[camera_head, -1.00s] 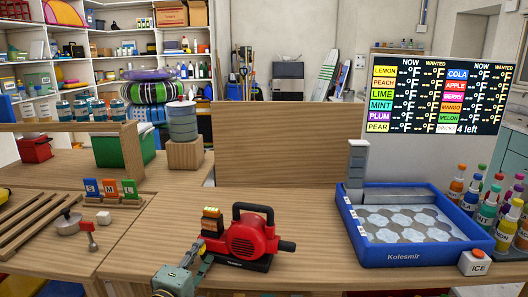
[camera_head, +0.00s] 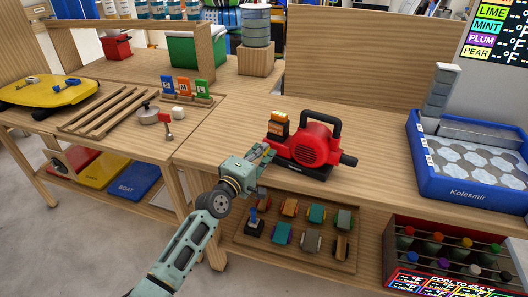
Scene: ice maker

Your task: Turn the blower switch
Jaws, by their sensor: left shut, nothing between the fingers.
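The blower (camera_head: 318,148) is red with a black handle and a black nozzle pointing right. It stands on the wooden workbench near the front edge. A small block with an orange top (camera_head: 278,124) sits at its left end; I cannot tell whether this is the switch. My left gripper (camera_head: 268,153) reaches up from the lower left, with its fingertips at the blower's lower left side, just below that block. The gripper is shut and empty. I cannot tell whether it touches the blower. My right gripper is not in view.
A blue tray (camera_head: 480,192) of hexagonal ice moulds stands to the right. A small hammer-like red lever (camera_head: 166,124) and a slatted wooden rack (camera_head: 108,112) lie on the left bench. A lower shelf under the bench holds several small coloured items. Bench behind the blower is clear.

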